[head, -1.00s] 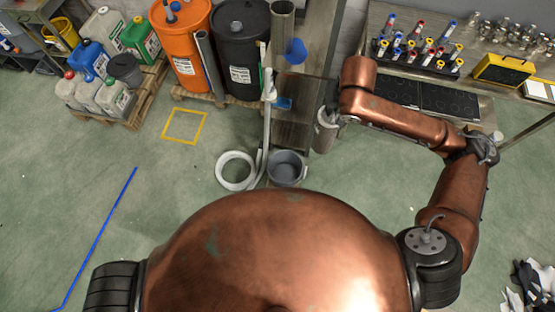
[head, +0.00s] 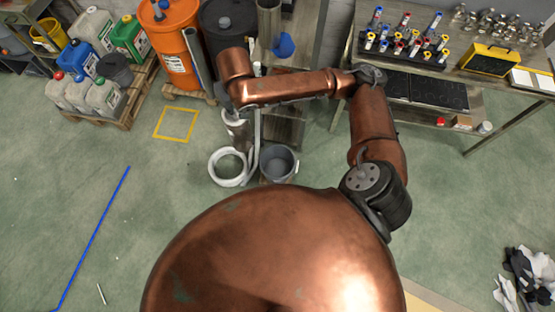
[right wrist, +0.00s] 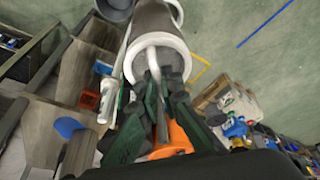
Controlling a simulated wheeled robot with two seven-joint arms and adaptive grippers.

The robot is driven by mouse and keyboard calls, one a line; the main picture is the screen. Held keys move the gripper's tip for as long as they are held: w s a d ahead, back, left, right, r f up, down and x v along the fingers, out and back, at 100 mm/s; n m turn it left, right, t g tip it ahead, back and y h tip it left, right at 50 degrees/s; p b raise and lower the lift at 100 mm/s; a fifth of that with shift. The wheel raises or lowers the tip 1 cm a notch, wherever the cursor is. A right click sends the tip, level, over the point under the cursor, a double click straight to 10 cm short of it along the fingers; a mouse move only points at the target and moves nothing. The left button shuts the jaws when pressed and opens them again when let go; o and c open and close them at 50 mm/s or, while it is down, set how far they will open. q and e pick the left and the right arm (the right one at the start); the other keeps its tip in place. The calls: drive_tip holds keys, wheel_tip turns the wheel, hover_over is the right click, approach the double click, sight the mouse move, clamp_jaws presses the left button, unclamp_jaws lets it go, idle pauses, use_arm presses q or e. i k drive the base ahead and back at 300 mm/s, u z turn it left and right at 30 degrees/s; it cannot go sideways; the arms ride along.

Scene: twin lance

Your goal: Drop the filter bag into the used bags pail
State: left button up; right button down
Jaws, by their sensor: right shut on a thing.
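The filter bag (head: 235,130) is a grey cylinder with a pale rim, hanging below my right gripper (head: 234,110) in the head view. In the right wrist view my right gripper (right wrist: 158,88) is shut on the bag's pale handle, and the filter bag (right wrist: 152,22) extends beyond the fingers. The pail (head: 279,164), an open grey bucket, stands on the floor to the right of and nearer than the bag. What seems to be the pail (right wrist: 116,8) shows partly at the top edge of the wrist view. My left gripper is out of view.
Orange (head: 170,45) and black (head: 222,25) drums stand behind. A workbench (head: 430,90) with tube racks is at right. Floor at left is open.

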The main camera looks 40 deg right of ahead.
sight(280, 171)
drive_tip(key=k, duration=0.3)
drive_tip(key=z, duration=0.85)
drive_tip(key=k, duration=0.45)
drive_tip(key=u, duration=1.05)
drive_tip(key=i, duration=0.95)
drive_tip(key=z, duration=0.7)
